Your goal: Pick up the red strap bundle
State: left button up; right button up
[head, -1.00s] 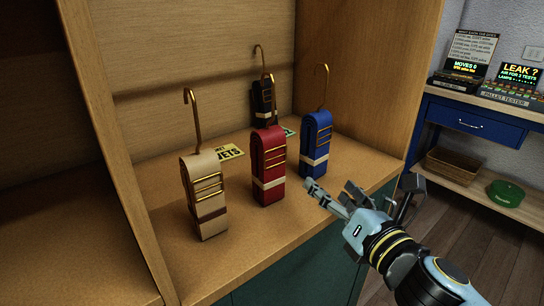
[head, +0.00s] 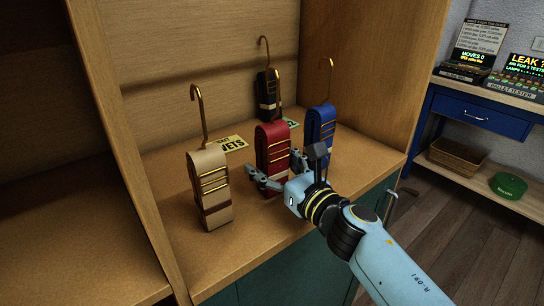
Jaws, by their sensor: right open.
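The red strap bundle (head: 270,138) stands upright on the wooden shelf, with gold bands across its front. My right gripper (head: 276,170) is open at its lower front. One finger shows at the bundle's lower left and the other at its right side. The gripper hides the bundle's lower part, and I cannot tell whether the fingers touch it. My left gripper is not in view.
A tan strap bundle (head: 209,182) with a hook stands to the left, a blue one (head: 320,122) close on the right, and a black one (head: 266,88) behind. A wooden side wall (head: 365,75) bounds the right.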

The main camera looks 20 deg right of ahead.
jog(key=shift+w, duration=0.2)
jog(key=c, duration=1.4)
